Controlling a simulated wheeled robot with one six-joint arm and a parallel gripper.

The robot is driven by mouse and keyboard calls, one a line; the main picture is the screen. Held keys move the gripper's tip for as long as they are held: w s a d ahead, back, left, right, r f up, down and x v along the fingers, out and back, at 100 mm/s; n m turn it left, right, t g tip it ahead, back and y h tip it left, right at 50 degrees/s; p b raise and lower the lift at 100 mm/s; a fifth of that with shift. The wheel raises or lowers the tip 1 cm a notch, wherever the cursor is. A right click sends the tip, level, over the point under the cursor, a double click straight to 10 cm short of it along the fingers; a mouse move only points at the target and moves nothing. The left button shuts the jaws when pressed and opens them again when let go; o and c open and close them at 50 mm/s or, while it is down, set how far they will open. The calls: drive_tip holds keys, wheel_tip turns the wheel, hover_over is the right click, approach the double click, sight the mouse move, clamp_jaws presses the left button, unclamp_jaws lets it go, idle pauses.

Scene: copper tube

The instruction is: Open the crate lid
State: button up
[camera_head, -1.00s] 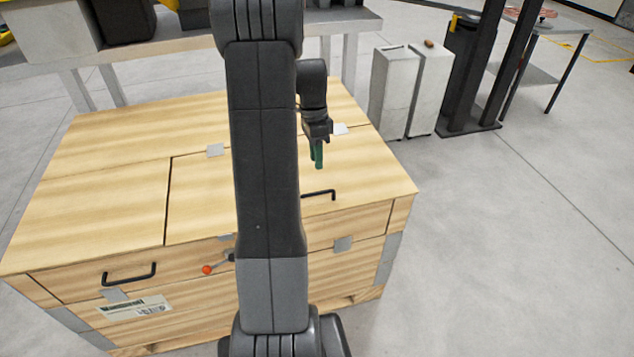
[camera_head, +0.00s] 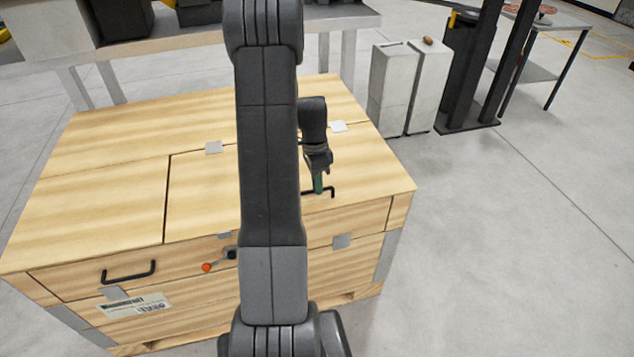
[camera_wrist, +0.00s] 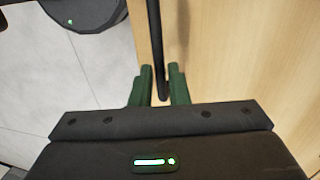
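The wooden crate (camera_head: 95,140) stands in front of me, and its hinged lid panel (camera_head: 200,190) lies flat and closed on top. A black bar handle (camera_head: 331,192) sits near the lid's front edge; in the wrist view the handle (camera_wrist: 155,45) runs between my fingers. My gripper (camera_head: 318,186) is at this handle, pointing down. In the wrist view its two green fingertips (camera_wrist: 160,72) are apart, one on each side of the bar, with a gap visible. Part of the lid is hidden behind my arm.
Another black handle (camera_head: 129,272) and a red-tipped latch (camera_head: 207,267) are on the crate's front. White bins (camera_head: 395,88) stand behind right, and a grey table (camera_head: 170,48) is behind the crate. The floor to the right is clear.

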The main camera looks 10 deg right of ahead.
clamp_jaws()
drive_tip(key=shift+r, duration=0.1)
